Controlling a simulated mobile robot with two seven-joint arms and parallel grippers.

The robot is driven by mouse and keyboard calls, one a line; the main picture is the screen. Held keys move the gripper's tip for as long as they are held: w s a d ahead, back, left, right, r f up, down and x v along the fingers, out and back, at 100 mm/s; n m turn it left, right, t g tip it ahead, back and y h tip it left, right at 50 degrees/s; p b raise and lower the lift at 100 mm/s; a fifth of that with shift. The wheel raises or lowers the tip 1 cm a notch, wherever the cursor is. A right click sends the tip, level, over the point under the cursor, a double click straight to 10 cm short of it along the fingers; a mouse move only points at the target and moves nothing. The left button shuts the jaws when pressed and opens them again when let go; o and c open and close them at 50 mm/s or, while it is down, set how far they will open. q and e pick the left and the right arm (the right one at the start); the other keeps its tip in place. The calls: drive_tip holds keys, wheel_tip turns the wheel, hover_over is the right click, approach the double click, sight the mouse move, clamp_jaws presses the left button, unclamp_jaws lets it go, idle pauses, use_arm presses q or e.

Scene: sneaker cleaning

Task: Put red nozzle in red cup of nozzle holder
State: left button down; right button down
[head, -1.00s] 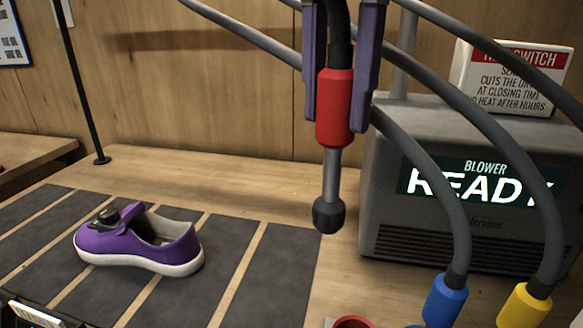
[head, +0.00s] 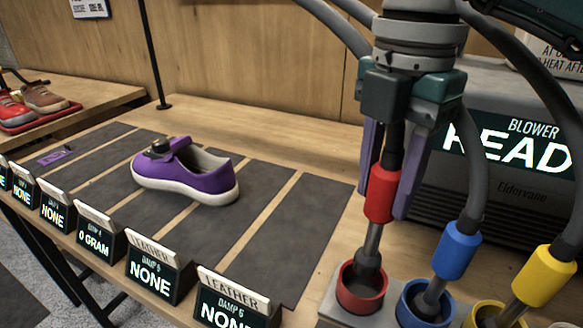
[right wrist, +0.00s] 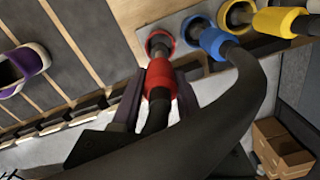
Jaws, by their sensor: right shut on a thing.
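The red nozzle (head: 381,193) is held upright, slightly tilted, between the purple fingers of my right gripper (head: 390,200), which is shut on its red collar. The nozzle's dark tip is at the mouth of the red cup (head: 358,303) and looks partly inside it; how deep it sits I cannot tell. The red cup is at the left end of the nozzle holder (head: 335,290). In the right wrist view the red nozzle (right wrist: 159,80) points at the red cup (right wrist: 148,43). My left gripper is not in view.
The blue nozzle (head: 457,250) and yellow nozzle (head: 543,275) stand in the cups to the right, their hoses arching above. The blower (head: 500,205) is behind. A purple shoe (head: 190,172) sits on the dark mats at left, with several small sign displays (head: 160,275) along the front edge.

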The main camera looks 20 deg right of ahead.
sight(378, 219)
drive_tip(key=shift+f, duration=2.35)
drive_tip(key=shift+f, duration=0.2)
drive_tip(key=shift+c, duration=2.1)
unclamp_jaws()
wheel_tip(378, 219, up, 12)
drive_tip(key=shift+r+p, duration=0.2)
drive_tip(key=shift+p, duration=0.1)
